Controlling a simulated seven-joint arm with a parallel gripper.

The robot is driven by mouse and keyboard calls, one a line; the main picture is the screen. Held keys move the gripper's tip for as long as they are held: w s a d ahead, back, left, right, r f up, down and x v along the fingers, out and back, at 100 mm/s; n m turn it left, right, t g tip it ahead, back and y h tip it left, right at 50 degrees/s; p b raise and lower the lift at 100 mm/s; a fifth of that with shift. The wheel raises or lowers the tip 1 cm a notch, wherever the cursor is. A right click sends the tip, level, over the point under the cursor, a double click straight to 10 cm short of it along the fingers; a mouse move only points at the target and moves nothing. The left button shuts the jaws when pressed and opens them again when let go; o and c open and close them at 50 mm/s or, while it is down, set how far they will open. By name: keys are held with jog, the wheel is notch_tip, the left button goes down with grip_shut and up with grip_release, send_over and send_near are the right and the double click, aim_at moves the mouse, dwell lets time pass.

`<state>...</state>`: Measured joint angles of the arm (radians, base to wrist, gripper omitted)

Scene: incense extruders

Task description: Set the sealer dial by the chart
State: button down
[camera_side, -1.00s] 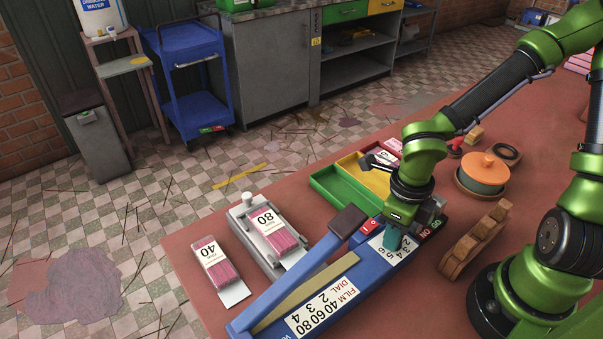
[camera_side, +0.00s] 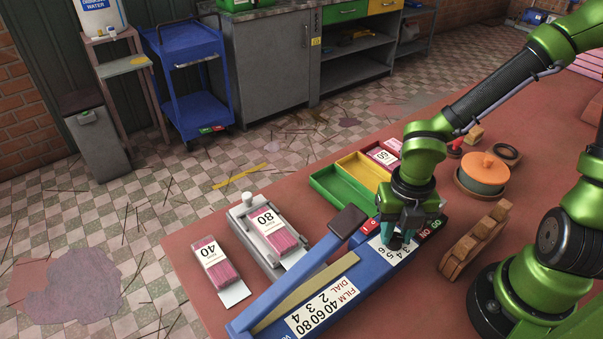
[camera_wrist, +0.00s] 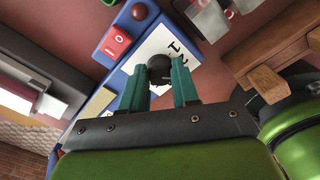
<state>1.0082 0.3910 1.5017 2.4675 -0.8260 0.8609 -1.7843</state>
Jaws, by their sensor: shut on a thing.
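The blue sealer (camera_side: 375,268) lies along the table with its dark-ended lever arm (camera_side: 348,221). Its chart (camera_side: 322,308) reads FILM 40 60 80 over DIAL 2 3 4. My gripper (camera_wrist: 160,80) is shut on the dark round dial knob (camera_wrist: 158,66), one teal finger on each side. In the side view my gripper (camera_side: 400,240) points down over the white dial plate (camera_side: 383,247); its fingers hide the knob and some numbers. The pointer's setting cannot be read. A pink pack marked 80 (camera_side: 272,228) lies on a grey device (camera_side: 246,222).
A pack marked 40 (camera_side: 215,265) lies at the table's left edge. A sectioned tray, green (camera_side: 335,192) and yellow, also holds a pack marked 60 (camera_side: 382,157). A wooden block (camera_side: 475,240) and an orange-lidded pot (camera_side: 483,170) stand right. A red rocker switch (camera_wrist: 115,42) is near the dial.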

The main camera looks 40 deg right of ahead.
jog(key=m, duration=0.5)
jog(key=shift+s+m, duration=0.1)
jog(key=shift+m, duration=0.2)
jog(key=m, duration=0.5)
jog(key=shift+m, duration=0.4)
jog(key=c, duration=0.8)
grip_release()
jog(key=shift+c, duration=0.2)
jog(key=shift+d+r, duration=0.1)
jog(key=shift+r, duration=0.05)
